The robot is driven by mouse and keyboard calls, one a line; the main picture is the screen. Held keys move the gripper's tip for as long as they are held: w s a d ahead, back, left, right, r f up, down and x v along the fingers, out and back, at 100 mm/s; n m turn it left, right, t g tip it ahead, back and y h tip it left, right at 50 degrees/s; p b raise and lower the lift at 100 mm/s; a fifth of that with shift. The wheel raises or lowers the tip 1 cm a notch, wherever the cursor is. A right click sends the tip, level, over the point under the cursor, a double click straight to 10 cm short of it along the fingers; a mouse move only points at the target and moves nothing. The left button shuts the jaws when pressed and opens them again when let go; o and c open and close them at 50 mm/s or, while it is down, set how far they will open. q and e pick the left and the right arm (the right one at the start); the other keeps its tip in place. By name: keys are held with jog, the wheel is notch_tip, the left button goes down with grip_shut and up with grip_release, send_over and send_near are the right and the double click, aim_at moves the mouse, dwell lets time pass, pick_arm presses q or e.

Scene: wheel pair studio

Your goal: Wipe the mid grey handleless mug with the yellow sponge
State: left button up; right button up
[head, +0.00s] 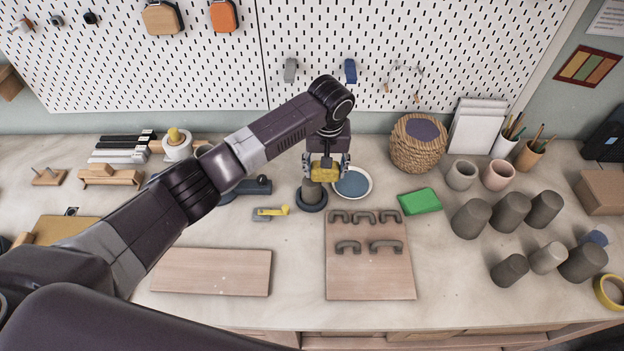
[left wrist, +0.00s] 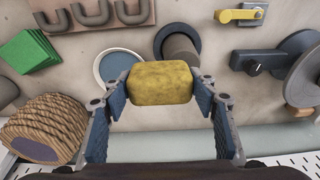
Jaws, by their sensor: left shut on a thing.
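My left gripper (head: 325,168) is shut on the yellow sponge (head: 324,175), which also shows between its fingers in the left wrist view (left wrist: 160,82). Just below the sponge, a grey handleless mug (head: 312,193) stands on a dark round base (head: 312,207); the sponge and gripper partly hide it. In the left wrist view the mug (left wrist: 181,48) is beyond the sponge, and I cannot tell whether they touch. Several other handleless grey mugs (head: 471,218) stand upside down at the right, in mid to dark greys. My right gripper is not in view.
A bowl of blue water (head: 353,183) is right beside the mug. A board with grey handles (head: 370,275), a green block (head: 420,201) and a woven basket (head: 418,143) are near. A bare wooden board (head: 211,272) lies front left.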

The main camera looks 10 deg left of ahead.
pick_arm(q)
jog(key=shift+r, duration=2.05)
